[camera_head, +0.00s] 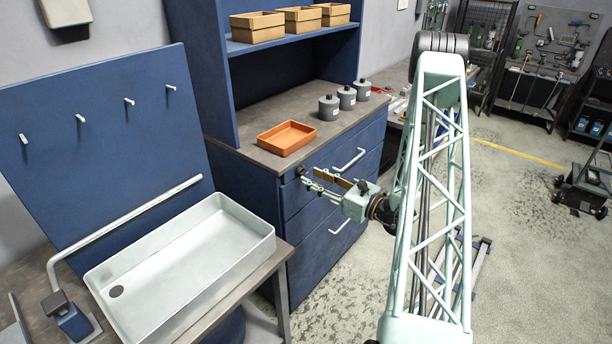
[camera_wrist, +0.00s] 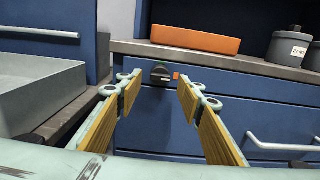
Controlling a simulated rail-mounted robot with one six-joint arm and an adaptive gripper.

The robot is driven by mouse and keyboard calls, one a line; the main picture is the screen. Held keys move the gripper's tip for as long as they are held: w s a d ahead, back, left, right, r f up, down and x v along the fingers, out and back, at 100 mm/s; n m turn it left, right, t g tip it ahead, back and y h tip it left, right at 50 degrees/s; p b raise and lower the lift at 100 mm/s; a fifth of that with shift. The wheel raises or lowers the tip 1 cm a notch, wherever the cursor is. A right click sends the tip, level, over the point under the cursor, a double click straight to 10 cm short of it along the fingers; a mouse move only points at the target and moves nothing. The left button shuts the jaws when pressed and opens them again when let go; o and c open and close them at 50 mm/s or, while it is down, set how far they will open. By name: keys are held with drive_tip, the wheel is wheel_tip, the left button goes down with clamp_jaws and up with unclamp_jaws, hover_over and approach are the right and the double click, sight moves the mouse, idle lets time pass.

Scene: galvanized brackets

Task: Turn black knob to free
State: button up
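The black knob (camera_wrist: 160,75) sits on the blue front of the cabinet, just under the worktop edge. A small orange mark (camera_wrist: 176,76) is beside it on the right. In the head view the knob (camera_head: 301,171) shows as a small dark spot just beyond the fingertips. My gripper (camera_wrist: 158,88) is open, with its wood-coloured finger pads on either side of the knob as seen from the wrist. In the head view my gripper (camera_head: 312,180) points left at the cabinet front. The fingers appear short of the knob, and I cannot tell the exact gap.
An orange tray (camera_head: 287,138) and several grey canisters (camera_head: 328,108) stand on the worktop above. Drawer handles (camera_head: 349,160) stick out of the cabinet to the right of the knob. A white sink basin (camera_head: 180,270) is at the left. Open floor lies at the right.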

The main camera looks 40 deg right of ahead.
sight(305, 174)
drive_tip(key=shift+w+a, duration=0.15)
drive_tip(key=shift+w, duration=0.8)
drive_tip(key=shift+w+a, duration=0.15)
drive_tip(key=shift+w, duration=0.75)
drive_tip(key=shift+c, duration=0.4)
drive_tip(key=c, duration=0.8)
